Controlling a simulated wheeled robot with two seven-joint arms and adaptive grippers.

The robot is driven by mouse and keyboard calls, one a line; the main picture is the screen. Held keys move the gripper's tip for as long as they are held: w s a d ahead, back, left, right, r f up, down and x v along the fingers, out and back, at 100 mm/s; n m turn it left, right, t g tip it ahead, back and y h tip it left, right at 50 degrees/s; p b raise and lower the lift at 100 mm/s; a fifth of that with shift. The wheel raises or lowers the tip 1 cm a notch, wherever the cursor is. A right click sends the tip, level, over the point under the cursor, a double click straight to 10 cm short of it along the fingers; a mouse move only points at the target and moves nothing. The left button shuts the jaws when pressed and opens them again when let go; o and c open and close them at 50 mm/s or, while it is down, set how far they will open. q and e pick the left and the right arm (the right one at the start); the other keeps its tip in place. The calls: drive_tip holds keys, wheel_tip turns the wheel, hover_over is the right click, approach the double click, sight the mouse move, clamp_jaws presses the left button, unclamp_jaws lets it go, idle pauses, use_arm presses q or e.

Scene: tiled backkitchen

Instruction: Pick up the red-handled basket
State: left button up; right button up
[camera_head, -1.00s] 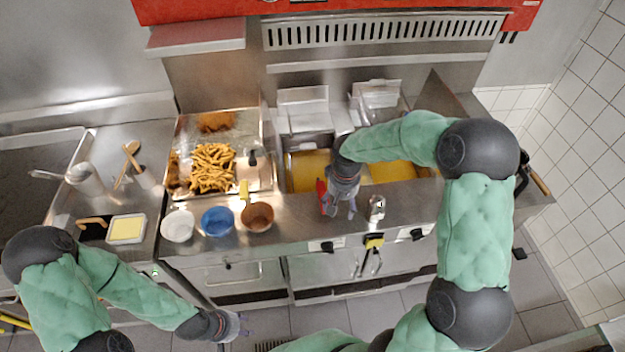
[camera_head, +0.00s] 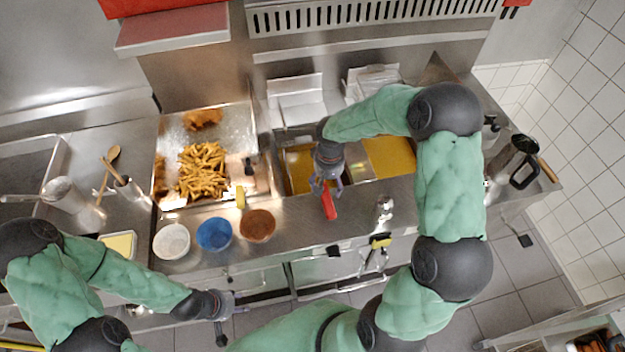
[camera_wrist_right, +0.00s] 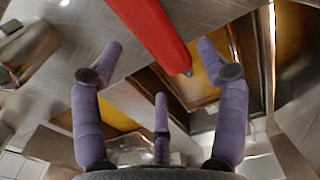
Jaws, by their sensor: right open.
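The basket's red handle (camera_head: 329,206) points toward the counter's front edge, at the fryer. The basket body is mostly hidden under my right forearm and gripper. My right gripper (camera_head: 324,186) is open just above and behind the handle. In the right wrist view the red handle (camera_wrist_right: 152,32) runs between the spread purple fingers (camera_wrist_right: 160,90), and no finger is closed on it. My left gripper (camera_head: 232,303) hangs low in front of the counter, away from the basket; its jaw opening is too small to tell.
Fryer vats with yellow oil (camera_head: 390,157) lie around the right gripper. A tray of fries (camera_head: 203,172) is to the left. White (camera_head: 171,241), blue (camera_head: 214,234) and brown (camera_head: 257,225) bowls stand along the front edge. A dark jug (camera_head: 514,160) stands at right.

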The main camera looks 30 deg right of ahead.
sight(326, 188)
drive_tip(key=shift+w+f, duration=0.15)
drive_tip(key=shift+f, duration=0.3)
wheel_tip(326, 188, down, 5)
drive_tip(key=shift+a, duration=0.15)
drive_tip(key=shift+c, duration=0.3)
drive_tip(key=shift+r, duration=0.1)
clamp_jaws()
